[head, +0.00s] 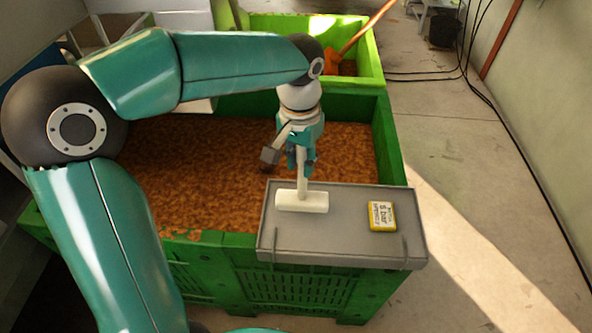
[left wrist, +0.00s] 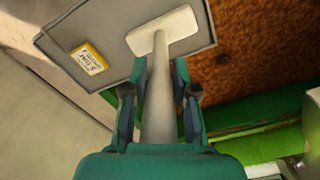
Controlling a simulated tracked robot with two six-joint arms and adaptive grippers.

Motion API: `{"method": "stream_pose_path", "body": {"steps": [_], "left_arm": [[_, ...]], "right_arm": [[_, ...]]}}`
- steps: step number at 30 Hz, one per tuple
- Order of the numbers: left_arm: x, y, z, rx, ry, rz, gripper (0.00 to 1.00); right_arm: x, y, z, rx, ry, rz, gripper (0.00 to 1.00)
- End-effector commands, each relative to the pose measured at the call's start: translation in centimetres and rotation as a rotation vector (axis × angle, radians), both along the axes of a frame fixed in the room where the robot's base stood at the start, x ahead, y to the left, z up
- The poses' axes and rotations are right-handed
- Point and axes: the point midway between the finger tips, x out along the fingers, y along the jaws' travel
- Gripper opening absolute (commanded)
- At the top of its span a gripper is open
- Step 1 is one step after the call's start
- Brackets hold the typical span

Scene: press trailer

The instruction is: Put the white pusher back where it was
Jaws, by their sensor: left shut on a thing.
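The white pusher (head: 302,200) has a block-shaped foot and an upright handle. Its foot is at the grey shelf (head: 345,238) on the front edge of the green bin; I cannot tell if it touches the surface. My left gripper (head: 302,160) is shut on the pusher's handle from above. In the left wrist view the handle (left wrist: 158,100) runs between the two fingers (left wrist: 159,110), with the white foot (left wrist: 162,32) beyond over the shelf (left wrist: 115,30). My right gripper is not in view.
A yellow labelled box (head: 381,216) lies on the shelf, right of the pusher. The green bin (head: 395,150) holds brown mash (head: 200,150). A second green bin (head: 375,65) with an orange-handled tool (head: 365,30) stands behind. Black cables (head: 480,90) lie along the right wall.

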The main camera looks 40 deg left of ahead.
Motion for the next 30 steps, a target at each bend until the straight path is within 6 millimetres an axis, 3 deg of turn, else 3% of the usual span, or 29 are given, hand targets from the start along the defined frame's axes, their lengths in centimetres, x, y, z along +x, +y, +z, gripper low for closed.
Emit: {"method": "stream_pose_path", "body": {"steps": [7, 19, 20, 23, 24, 30], "left_arm": [[-0.1, 0.0, -3.3, 0.000, 0.003, 0.000, 0.00], [0.0, -0.1, -3.9, 0.000, 0.001, -0.001, 0.00], [0.0, -0.1, -3.9, 0.000, 0.002, -0.001, 0.32], [0.0, -0.1, -3.8, 0.000, 0.002, -0.002, 0.49], [0.0, -0.1, -3.8, 0.000, 0.002, -0.002, 0.52], [0.0, -0.1, -3.8, 0.000, 0.003, -0.002, 0.52]], "right_arm": [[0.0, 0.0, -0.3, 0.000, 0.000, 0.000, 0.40], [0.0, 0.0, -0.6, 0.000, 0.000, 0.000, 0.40], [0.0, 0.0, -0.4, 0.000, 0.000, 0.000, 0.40], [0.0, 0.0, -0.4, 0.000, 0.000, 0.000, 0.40], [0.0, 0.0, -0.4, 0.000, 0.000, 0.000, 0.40], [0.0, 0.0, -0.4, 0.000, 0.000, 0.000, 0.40]]}}
